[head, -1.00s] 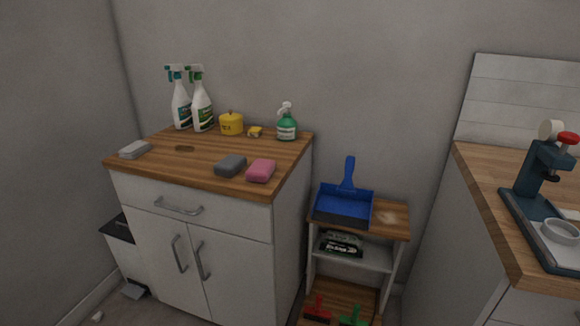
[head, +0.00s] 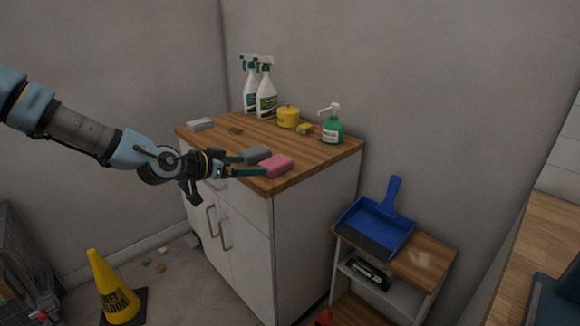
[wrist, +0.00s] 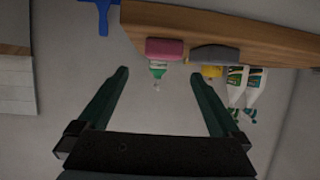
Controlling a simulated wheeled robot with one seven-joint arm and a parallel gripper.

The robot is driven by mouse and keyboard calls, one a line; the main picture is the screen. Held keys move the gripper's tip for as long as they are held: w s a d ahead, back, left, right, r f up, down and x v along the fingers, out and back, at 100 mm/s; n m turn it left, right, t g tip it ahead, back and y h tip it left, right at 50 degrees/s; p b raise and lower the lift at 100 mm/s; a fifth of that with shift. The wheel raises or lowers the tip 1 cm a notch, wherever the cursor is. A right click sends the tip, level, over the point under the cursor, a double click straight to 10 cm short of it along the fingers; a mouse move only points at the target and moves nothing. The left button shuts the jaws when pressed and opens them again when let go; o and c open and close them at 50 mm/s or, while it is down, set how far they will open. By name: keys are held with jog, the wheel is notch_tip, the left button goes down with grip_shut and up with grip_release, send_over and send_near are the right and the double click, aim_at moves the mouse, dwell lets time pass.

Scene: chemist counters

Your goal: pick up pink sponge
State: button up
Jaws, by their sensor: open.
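The pink sponge (head: 276,165) lies on the wooden top of the white cabinet, near its front right corner. It also shows in the wrist view (wrist: 165,49), upside down, a little beyond and between my fingertips. My gripper (head: 252,165) comes in from the left at the front edge of the cabinet top. In the wrist view my gripper (wrist: 169,75) is open and its two green fingers are wide apart with nothing between them. In the head view one fingertip appears close to the pink sponge; I cannot tell if it touches.
A grey sponge (head: 255,154) lies just left of the pink one. Another pale sponge (head: 200,124), spray bottles (head: 266,95), a yellow tin (head: 288,117) and a green pump bottle (head: 332,127) stand farther back. A blue dustpan (head: 378,226) lies on the low shelf at right.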

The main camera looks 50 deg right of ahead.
aim_at(264, 166)
jog(key=p+x, duration=0.1)
jog(key=x, duration=0.3)
jog(key=shift+d+f, duration=0.2)
jog(key=shift+d, duration=0.1)
jog(key=shift+w+f+p+x, duration=0.1)
jog(key=shift+p+x, duration=0.45)
jog(key=shift+x, duration=0.65)
jog(key=shift+w+f+p+x, duration=0.15)
jog(key=shift+p+x, duration=0.4)
jog(key=shift+x, duration=0.6)
jog(key=shift+a, duration=0.1)
jog(key=c, duration=1.2)
